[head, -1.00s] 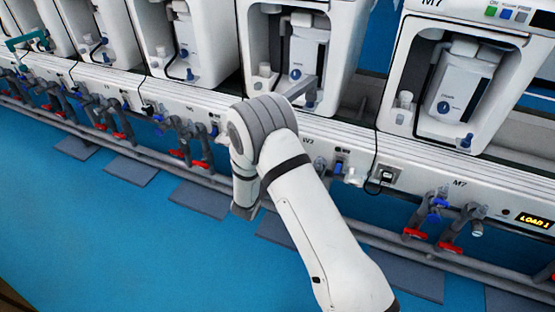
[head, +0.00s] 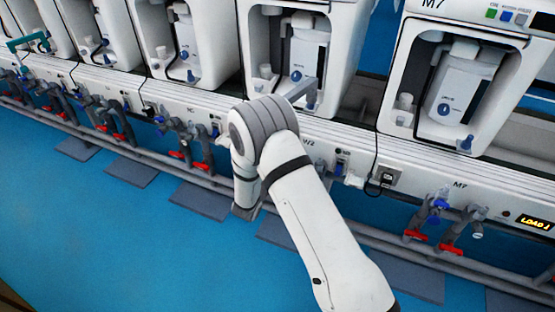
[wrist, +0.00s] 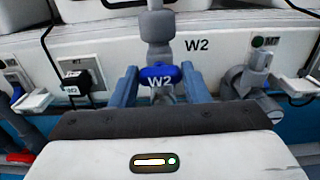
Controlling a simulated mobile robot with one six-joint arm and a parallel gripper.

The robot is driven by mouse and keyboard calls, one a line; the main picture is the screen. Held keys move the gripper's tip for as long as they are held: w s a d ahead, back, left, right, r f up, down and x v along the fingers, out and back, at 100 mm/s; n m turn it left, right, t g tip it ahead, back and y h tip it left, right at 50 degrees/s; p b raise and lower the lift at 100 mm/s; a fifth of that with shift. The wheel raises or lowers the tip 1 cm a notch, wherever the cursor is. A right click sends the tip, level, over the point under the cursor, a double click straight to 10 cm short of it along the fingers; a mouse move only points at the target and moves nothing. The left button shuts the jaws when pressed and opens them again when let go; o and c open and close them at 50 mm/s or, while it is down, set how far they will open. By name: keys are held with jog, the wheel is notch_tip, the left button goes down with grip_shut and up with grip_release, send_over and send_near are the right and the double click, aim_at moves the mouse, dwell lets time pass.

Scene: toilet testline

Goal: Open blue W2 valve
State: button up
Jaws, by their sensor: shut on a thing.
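The lower ends of the fingers are hidden behind my wrist housing. In the head view my arm covers the W2 valve and my gripper, so neither shows there.
A grey valve (wrist: 250,75) stands close to the right of the handle. A black plug (wrist: 75,82) sits in a socket to the left. In the head view, M7 valves with red handles (head: 449,249) are to the right, and blue floor (head: 110,240) lies open in front.

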jog(key=n+p, duration=0.2)
jog(key=n, duration=0.1)
jog(key=shift+r, duration=0.1)
jog(key=n+p, duration=0.3)
jog(key=n, duration=0.2)
jog(key=shift+n, duration=0.3)
jog(key=shift+f, duration=0.2)
dwell(0.4)
jog(key=o, duration=1)
jog(key=shift+a, duration=0.1)
jog(key=p+v, duration=0.1)
jog(key=v, duration=0.6)
jog(key=shift+s+r+p, duration=0.1)
jog(key=shift+s+p, duration=0.25)
jog(key=shift+p, duration=0.05)
